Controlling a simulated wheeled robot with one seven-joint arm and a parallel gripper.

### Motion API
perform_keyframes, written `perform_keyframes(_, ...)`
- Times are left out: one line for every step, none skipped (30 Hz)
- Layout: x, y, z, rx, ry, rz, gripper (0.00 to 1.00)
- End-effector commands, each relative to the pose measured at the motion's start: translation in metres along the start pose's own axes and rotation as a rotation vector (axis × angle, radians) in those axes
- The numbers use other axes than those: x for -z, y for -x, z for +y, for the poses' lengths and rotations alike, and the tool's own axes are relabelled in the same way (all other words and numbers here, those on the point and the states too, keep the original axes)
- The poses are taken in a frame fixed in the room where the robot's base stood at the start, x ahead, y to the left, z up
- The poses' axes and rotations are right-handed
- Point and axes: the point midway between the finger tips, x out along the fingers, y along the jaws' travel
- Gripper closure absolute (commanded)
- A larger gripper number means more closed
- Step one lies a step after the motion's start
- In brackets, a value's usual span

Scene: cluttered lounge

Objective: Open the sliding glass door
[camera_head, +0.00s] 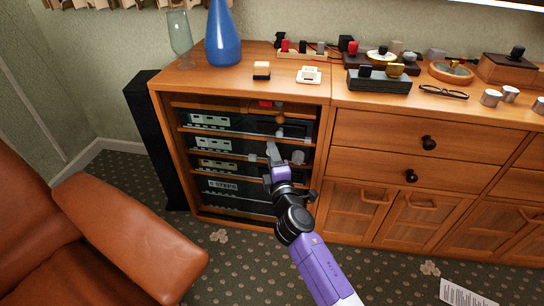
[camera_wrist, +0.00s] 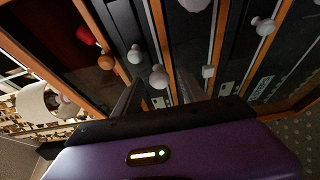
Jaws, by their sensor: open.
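The glass front (camera_head: 240,172) covers dark shelves at the left end of the wooden cabinet. Its panel edges are hard to make out in the head view. Small round knobs show on the front: an orange one (camera_head: 280,118) and a pale one (camera_head: 298,157) beside my gripper. My gripper (camera_head: 272,152) is in front of the right part of the shelves. In the wrist view, its open fingers (camera_wrist: 158,92) point at the front, with a white knob (camera_wrist: 159,77) between and just beyond the tips. I cannot tell whether they touch it.
A black speaker (camera_head: 155,135) stands left of the cabinet (camera_head: 390,135), with a brown leather armchair (camera_head: 120,235) in front. Drawers with dark knobs lie to the right. A blue vase (camera_head: 222,35), a glass and small items stand on top. Papers (camera_head: 462,293) lie on the carpet.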

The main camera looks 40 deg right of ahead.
Motion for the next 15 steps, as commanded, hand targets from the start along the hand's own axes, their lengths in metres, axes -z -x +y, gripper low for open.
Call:
perform_keyframes(-0.0002,-0.0021,0.0000,0.000,0.000,0.000,0.51)
perform_keyframes(-0.0002,-0.0028,0.0001,0.000,-0.001,0.000,0.51)
perform_keyframes(-0.0002,-0.0033,0.0001,0.000,-0.001,0.000,0.51)
perform_keyframes(-0.0002,-0.0034,0.0001,0.000,-0.001,0.000,0.51)
perform_keyframes(-0.0002,-0.0034,0.0001,0.000,-0.001,0.000,0.51)
perform_keyframes(-0.0001,-0.0034,0.0001,0.000,-0.001,0.000,0.51)
perform_keyframes(-0.0001,-0.0033,0.0001,0.000,-0.001,0.000,0.51)
perform_keyframes(-0.0001,-0.0032,0.0001,0.000,-0.001,0.000,0.51)
perform_keyframes(0.0000,-0.0032,0.0001,0.000,-0.001,0.001,0.51)
perform_keyframes(-0.0001,-0.0032,0.0001,0.000,-0.001,0.000,0.57)
perform_keyframes(0.0000,-0.0031,0.0001,0.000,-0.001,0.001,0.63)
perform_keyframes(0.0000,-0.0031,0.0001,0.000,-0.001,0.001,0.71)
perform_keyframes(0.0000,-0.0031,0.0001,0.000,-0.001,0.001,0.77)
perform_keyframes(0.0000,-0.0030,0.0001,0.000,-0.001,0.001,0.83)
perform_keyframes(0.0000,-0.0030,0.0001,0.000,-0.001,0.001,0.90)
